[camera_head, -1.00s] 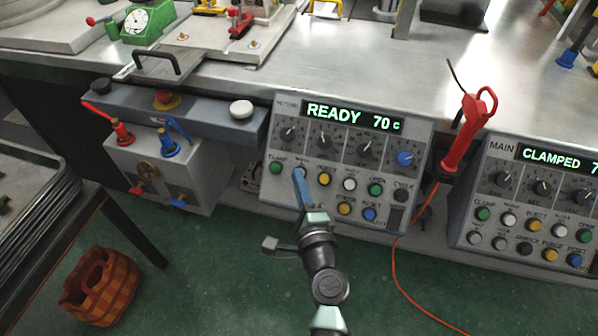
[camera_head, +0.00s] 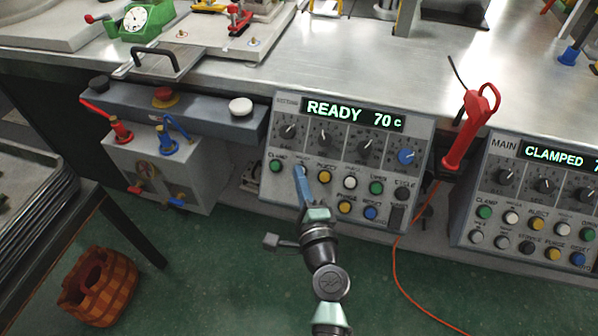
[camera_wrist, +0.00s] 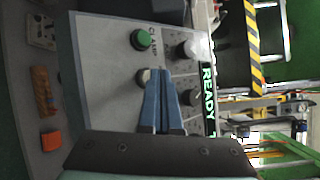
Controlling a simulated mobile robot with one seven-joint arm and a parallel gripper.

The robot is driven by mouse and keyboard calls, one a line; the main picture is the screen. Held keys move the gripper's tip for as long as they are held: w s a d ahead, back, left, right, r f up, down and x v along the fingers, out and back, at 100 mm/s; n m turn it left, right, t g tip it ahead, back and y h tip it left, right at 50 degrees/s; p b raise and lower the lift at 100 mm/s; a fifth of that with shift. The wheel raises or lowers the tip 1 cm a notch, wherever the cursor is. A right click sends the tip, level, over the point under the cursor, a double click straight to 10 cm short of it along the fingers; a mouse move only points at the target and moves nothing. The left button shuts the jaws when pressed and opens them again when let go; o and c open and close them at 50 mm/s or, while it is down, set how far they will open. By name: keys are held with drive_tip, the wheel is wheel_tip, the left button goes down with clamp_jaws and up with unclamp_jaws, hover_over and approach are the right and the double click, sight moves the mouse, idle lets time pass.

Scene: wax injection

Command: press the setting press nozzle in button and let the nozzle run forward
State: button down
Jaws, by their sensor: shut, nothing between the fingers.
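The setting press control panel (camera_head: 342,190) has a lit display (camera_head: 352,115) reading READY 70 C, several knobs and coloured buttons. My gripper (camera_head: 299,170) is shut and empty, with its blue fingers pointing at the upper button row, between the green CLAMP button (camera_head: 275,166) and a yellow button (camera_head: 325,177). In the wrist view my fingertips (camera_wrist: 160,74) are at a pale button (camera_wrist: 143,77), just beside the green CLAMP button (camera_wrist: 142,39). The fingers partly cover the pale button and its label. I cannot tell whether they touch it or whether it is pressed in.
Other buttons, white (camera_head: 350,183) and blue (camera_head: 370,213), sit close to the right. A second panel marked MAIN (camera_head: 490,205) reads CLAMPED. A red tool (camera_head: 468,125) with an orange cable stands between the panels. A wooden bucket (camera_head: 98,288) is on the floor.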

drive_tip(key=shift+w+d+f+b, duration=0.1)
drive_tip(key=shift+w+f+b, duration=0.2)
drive_tip(key=shift+b, duration=0.05)
idle(0.6)
drive_tip(key=shift+s+r, duration=0.1)
drive_tip(key=shift+r, duration=0.05)
idle(0.3)
drive_tip(key=shift+s+a+r+p, duration=0.2)
drive_tip(key=shift+s+r+p, duration=0.2)
drive_tip(key=shift+s+p, duration=0.15)
drive_tip(key=shift+s+a+r+p, duration=0.3)
drive_tip(key=shift+s+r+p, duration=0.5)
drive_tip(key=shift+s, duration=0.1)
drive_tip(key=shift+s+a+r+p, duration=0.3)
drive_tip(key=shift+s+r+p, duration=0.5)
drive_tip(key=shift+s, duration=0.1)
